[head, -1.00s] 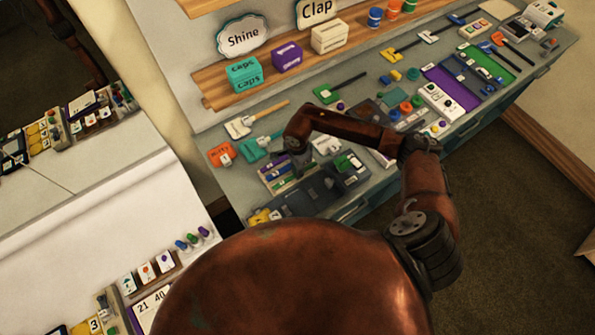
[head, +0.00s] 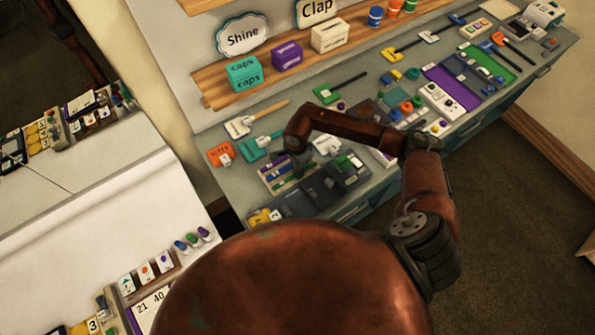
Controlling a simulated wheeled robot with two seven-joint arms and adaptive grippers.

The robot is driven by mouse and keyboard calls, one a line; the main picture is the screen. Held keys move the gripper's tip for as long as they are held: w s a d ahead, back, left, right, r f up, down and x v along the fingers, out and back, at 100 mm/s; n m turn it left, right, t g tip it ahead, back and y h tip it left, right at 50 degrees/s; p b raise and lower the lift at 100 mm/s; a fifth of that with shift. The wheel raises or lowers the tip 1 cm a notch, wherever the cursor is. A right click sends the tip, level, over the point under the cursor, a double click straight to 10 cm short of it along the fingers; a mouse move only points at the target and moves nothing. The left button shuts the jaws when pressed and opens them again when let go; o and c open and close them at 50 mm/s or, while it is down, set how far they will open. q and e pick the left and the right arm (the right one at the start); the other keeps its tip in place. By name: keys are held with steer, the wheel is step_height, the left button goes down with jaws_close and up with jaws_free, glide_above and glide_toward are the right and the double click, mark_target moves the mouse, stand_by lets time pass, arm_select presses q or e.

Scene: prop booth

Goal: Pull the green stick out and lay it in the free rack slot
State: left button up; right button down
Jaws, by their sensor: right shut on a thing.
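My right arm reaches over the grey worktop, and its gripper (head: 302,163) points down at a small pale rack (head: 266,178). The rack holds several thin coloured sticks, purple and green among them. A green stick (head: 289,183) shows at a slant just below the right gripper. The right gripper is shut, apparently on this green stick, but the fingers are dark and small and the contact is partly hidden. Which rack slot is free is too small to tell. My left gripper is not in view.
A dark tray (head: 310,197) adjoins the rack. An orange block (head: 221,154) and a teal clamp-like thing (head: 255,148) lie to the left. Several props crowd the worktop to the right. A shelf with a teal box (head: 244,74) stands behind.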

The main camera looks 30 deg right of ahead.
steer(key=c, duration=1.9)
jaws_free()
steer(key=c, duration=0.3)
steer(key=shift+c, duration=0.2)
steer(key=shift+r+p, duration=1.8)
steer(key=shift+r, duration=2.25)
steer(key=shift+a+f, duration=0.1)
